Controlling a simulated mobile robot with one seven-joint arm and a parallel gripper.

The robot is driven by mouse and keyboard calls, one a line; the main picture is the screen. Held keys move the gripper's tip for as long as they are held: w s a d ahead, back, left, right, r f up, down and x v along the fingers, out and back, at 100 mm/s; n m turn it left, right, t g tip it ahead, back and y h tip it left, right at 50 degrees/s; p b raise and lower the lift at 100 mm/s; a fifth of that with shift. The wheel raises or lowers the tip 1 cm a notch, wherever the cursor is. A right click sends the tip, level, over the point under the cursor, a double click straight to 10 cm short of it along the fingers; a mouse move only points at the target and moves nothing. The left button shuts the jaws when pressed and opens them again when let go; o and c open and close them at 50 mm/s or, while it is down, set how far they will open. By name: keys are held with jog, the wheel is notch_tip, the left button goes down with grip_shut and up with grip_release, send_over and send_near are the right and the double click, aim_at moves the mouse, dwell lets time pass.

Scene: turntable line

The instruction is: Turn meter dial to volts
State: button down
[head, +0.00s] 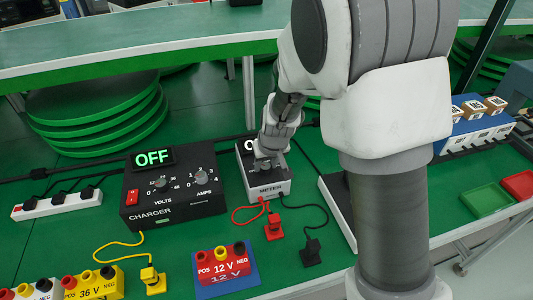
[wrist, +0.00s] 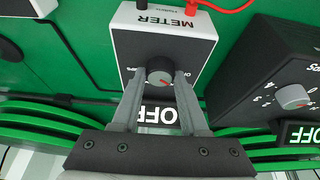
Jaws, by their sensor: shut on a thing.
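The meter (head: 266,180) is a white box with a dark face, standing right of the charger. It fills the upper middle of the wrist view, upside down. Its dark grey dial (wrist: 160,70) has a red mark and sits between my fingertips. My gripper (wrist: 158,80) is shut on the dial; in the head view my gripper (head: 266,157) hides most of the meter's face. The meter display (wrist: 157,115) shows part of "OFF" behind the fingers. The labels around the dial are mostly covered, so the setting cannot be read.
The black charger (head: 172,190) with a lit "OFF" display stands close left of the meter. Red and black leads run from the meter to a red plug (head: 273,228) and a black plug (head: 311,252). A red 12 V battery (head: 222,264) is in front.

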jog(key=m+p, duration=0.1)
jog(key=p, duration=0.1)
jog(key=m+h+p, duration=0.1)
jog(key=p, duration=0.1)
jog(key=m+p, duration=0.1)
jog(key=p, duration=0.1)
jog(key=shift+s+a+r+m+h, duration=0.1)
jog(key=shift+a+r+m+h, duration=0.05)
jog(key=shift+r+m+h, duration=0.2)
jog(key=shift+f+m+h+p, duration=0.25)
jog(key=shift+f+m+p, duration=0.05)
jog(key=shift+m+p, duration=0.6)
jog(key=shift+f, duration=0.1)
jog(key=shift+c, duration=2.2)
grip_release()
jog(key=p+v, duration=0.5)
jog(key=v, duration=1.2)
jog(key=shift+s, duration=0.15)
